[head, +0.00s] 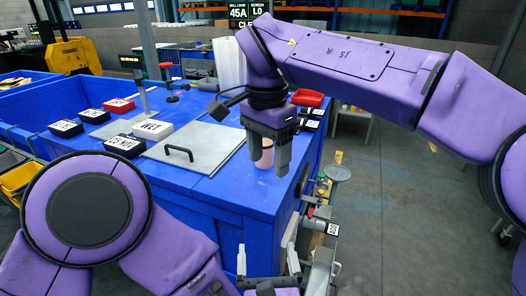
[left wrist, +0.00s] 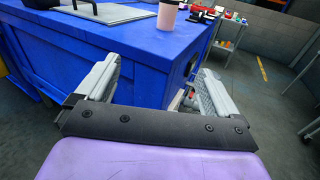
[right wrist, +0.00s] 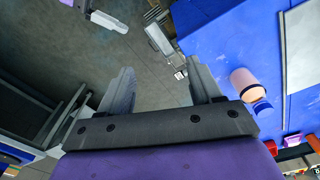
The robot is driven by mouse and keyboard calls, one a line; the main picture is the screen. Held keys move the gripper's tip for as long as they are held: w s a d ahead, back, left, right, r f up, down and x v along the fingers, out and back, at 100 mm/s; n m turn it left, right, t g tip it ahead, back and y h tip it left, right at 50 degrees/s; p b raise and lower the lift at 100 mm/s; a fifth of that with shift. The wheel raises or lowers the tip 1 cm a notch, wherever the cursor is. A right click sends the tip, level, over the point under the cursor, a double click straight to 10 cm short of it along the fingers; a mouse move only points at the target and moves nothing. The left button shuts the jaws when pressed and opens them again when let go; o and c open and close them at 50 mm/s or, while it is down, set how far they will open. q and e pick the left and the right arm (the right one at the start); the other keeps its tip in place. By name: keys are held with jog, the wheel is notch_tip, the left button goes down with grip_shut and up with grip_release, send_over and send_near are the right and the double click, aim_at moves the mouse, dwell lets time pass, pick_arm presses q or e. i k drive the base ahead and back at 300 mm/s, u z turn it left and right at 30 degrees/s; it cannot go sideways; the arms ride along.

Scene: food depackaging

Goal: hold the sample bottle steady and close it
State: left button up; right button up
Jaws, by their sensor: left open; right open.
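The pink sample bottle (head: 266,158) stands on the blue worktop near its right edge, partly hidden by my right gripper in the head view. It also shows in the left wrist view (left wrist: 167,14) and to the right of the fingers in the right wrist view (right wrist: 244,84). A dark blue part shows beside one end there; I cannot tell whether it is a cap. My right gripper (head: 269,155) is open, pointing down, close to the bottle, with nothing between its fingers. My left gripper (head: 267,262) is open and empty, lower down, in front of the blue bench's side.
A grey lid panel with a black handle (head: 179,152) lies on the worktop (head: 233,187) left of the bottle. Several labelled blocks, including a white "WET" one (head: 152,129), stand further left. Small equipment (head: 318,228) stands right of the bench.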

aim_at(266, 162)
jog(key=z, duration=0.05)
jog(key=i, duration=1)
jog(key=u, duration=0.05)
